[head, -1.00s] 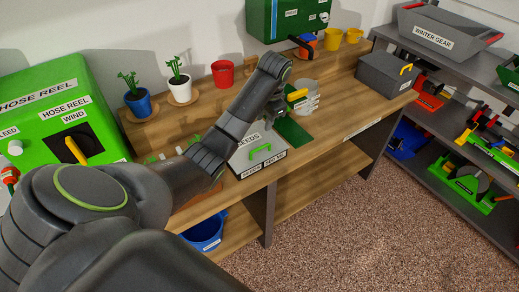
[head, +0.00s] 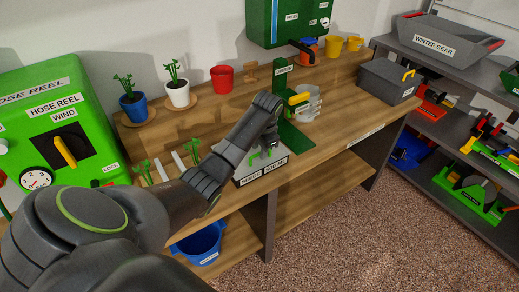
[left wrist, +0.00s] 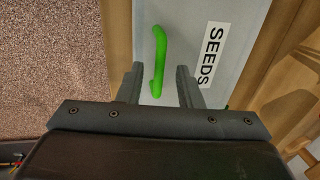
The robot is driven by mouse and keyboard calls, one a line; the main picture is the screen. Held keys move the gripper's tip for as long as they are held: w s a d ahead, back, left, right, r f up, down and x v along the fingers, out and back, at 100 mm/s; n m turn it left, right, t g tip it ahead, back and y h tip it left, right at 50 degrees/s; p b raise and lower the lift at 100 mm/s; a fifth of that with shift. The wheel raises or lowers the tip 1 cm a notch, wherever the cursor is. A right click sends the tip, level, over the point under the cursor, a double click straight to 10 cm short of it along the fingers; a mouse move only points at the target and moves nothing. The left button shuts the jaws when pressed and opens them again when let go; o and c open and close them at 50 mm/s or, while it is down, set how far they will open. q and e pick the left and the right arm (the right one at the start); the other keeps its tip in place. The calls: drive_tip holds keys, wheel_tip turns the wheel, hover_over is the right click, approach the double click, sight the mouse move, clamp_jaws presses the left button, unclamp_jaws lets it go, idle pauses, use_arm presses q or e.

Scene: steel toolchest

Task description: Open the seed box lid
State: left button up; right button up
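The seed box (head: 262,172) is a light grey box on the wooden bench, with labels on its front and its lid shut. My left gripper (head: 266,152) is above the lid and hides part of it. In the left wrist view the grey lid (left wrist: 190,30) carries a SEEDS label and a bright green handle (left wrist: 159,50). My left gripper (left wrist: 158,84) is open there, with the near end of the handle between its fingertips. I see no finger pressed on the handle. My right gripper is not in view.
A green stand (head: 293,133) with a clear jar (head: 308,104) is just right of the box. Seedlings stand to its left. Pots (head: 177,93) line the back of the bench. A grey box (head: 388,82) is at the bench's right end.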

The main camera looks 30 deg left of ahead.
use_arm(q)
drive_tip(key=shift+f, duration=0.5)
clamp_jaws()
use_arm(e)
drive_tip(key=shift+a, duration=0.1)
use_arm(q)
drive_tip(key=shift+r, duration=0.1)
